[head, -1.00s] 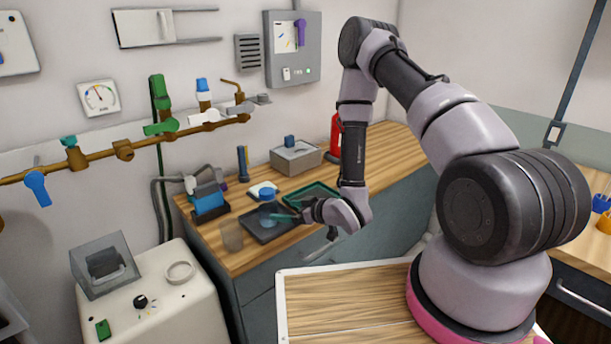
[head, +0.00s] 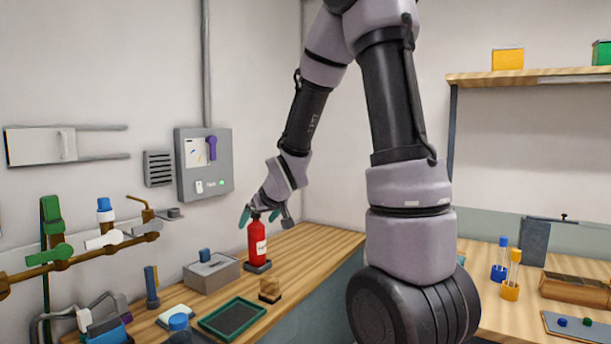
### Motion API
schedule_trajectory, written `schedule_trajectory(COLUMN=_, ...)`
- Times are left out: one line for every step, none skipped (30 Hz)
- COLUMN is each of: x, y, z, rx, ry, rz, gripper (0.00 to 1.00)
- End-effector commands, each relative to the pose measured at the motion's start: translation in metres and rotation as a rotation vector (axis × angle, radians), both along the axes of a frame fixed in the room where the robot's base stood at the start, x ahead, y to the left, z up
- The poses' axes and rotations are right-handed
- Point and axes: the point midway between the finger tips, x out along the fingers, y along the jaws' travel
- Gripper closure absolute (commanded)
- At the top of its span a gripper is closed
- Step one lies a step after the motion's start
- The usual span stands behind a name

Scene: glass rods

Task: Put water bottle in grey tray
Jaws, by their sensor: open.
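A green-rimmed tray (head: 233,319) lies right of the bottle. A grey box (head: 211,273) with a blue knob and a small brown block (head: 269,290) stand behind it. Pipes with valves (head: 60,262) run along the left wall. The counter right of the brown block is clear.

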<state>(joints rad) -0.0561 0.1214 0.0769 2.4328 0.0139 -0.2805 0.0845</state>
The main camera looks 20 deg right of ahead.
Motion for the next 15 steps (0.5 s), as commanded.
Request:
schedule_trajectory(x=-0.012, y=-0.009, z=0.025, rx=0.015, ry=0.004, rz=-0.041, gripper=0.00)
schedule_trajectory(x=-0.021, y=-0.014, z=0.035, rx=0.025, ry=0.018, rz=-0.066, gripper=0.00)
schedule_trajectory(x=-0.034, y=-0.020, z=0.050, rx=0.041, ry=0.034, rz=-0.098, gripper=0.00)
schedule_trajectory(x=-0.044, y=-0.024, z=0.060, rx=0.054, ry=0.046, rz=-0.122, gripper=0.00)
schedule_trajectory(x=-0.054, y=-0.028, z=0.069, rx=0.068, ry=0.060, rz=-0.144, gripper=0.00)
schedule_trajectory(x=-0.069, y=-0.032, z=0.082, rx=0.089, ry=0.077, rz=-0.174, gripper=0.00)
schedule_trajectory(x=-0.081, y=-0.035, z=0.090, rx=0.106, ry=0.089, rz=-0.194, gripper=0.00)
schedule_trajectory(x=-0.093, y=-0.037, z=0.099, rx=0.124, ry=0.102, rz=-0.215, gripper=0.00)
schedule_trajectory(x=-0.110, y=-0.040, z=0.109, rx=0.150, ry=0.120, rz=-0.241, gripper=0.00)
schedule_trajectory(x=-0.123, y=-0.041, z=0.116, rx=0.170, ry=0.134, rz=-0.259, gripper=0.00)
schedule_trajectory(x=-0.136, y=-0.042, z=0.123, rx=0.191, ry=0.146, rz=-0.274, gripper=0.00)
schedule_trajectory(x=-0.153, y=-0.042, z=0.131, rx=0.218, ry=0.164, rz=-0.294, gripper=0.00)
schedule_trajectory(x=-0.165, y=-0.042, z=0.136, rx=0.239, ry=0.176, rz=-0.306, gripper=0.00)
schedule_trajectory(x=-0.177, y=-0.042, z=0.141, rx=0.258, ry=0.189, rz=-0.317, gripper=0.00)
schedule_trajectory(x=-0.193, y=-0.041, z=0.147, rx=0.285, ry=0.203, rz=-0.330, gripper=0.00)
